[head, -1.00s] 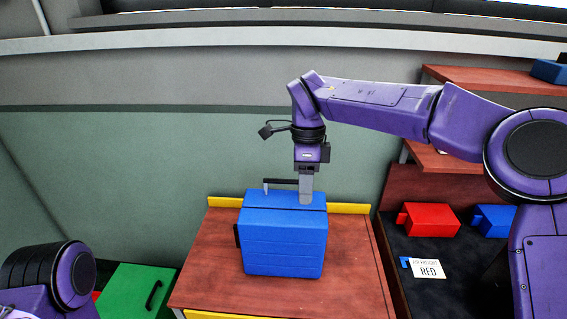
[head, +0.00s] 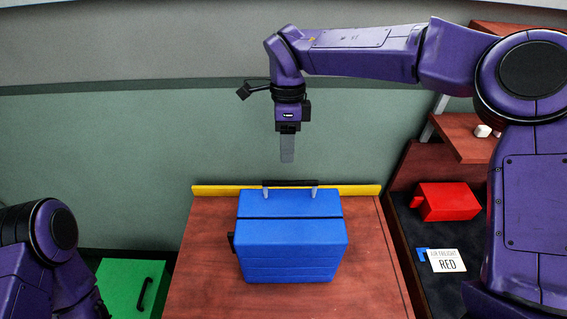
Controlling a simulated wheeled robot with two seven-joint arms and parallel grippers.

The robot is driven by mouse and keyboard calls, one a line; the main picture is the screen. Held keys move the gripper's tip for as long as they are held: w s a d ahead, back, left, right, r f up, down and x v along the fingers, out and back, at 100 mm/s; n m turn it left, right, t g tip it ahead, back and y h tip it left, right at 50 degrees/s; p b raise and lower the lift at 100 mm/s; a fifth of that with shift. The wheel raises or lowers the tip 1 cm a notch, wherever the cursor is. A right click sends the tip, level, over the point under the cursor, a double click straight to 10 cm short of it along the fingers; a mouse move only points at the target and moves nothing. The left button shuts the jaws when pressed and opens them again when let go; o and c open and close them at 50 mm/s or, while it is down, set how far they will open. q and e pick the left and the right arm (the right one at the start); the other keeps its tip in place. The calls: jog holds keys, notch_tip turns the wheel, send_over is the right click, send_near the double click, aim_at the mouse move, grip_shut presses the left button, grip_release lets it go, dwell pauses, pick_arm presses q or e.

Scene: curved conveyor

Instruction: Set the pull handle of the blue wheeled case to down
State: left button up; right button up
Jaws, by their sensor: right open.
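The blue wheeled case (head: 291,240) stands on a red-brown wooden table. Its pull handle (head: 290,183) is a black bar on two short light grey posts, showing just above the case's back edge. A small black part sticks out on the case's left side. My right gripper (head: 287,160) points down above the handle, apart from it and holding nothing. Its fingers overlap in this view, but it is open. My left arm shows at the lower left; its gripper is out of view.
The table (head: 200,275) has a yellow rear strip (head: 355,190). A green case (head: 125,285) with a black handle stands at lower left. At right, a dark surface holds a red case (head: 448,201) and an "AIR FREIGHT RED" card (head: 447,260), below a wooden shelf (head: 462,135).

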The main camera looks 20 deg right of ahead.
aim_at(288, 181)
jog(key=s+f, duration=0.3)
jog(key=shift+p, duration=0.35)
jog(key=f, duration=0.2)
jog(key=w+f, duration=0.1)
jog(key=f, duration=0.1)
jog(key=shift+w+a+p, duration=0.2)
jog(key=shift+p, duration=0.1)
jog(key=shift+w+f, duration=0.1)
jog(key=shift+w, duration=0.05)
jog(key=shift+s+r, duration=0.2)
jog(key=shift+s, duration=0.35)
grip_shut()
jog(key=shift+w, duration=0.25)
pick_arm(q)
jog(key=shift+s+r, duration=0.5)
jog(key=shift+r, duration=0.35)
pick_arm(e)
jog(key=shift+s, duration=0.15)
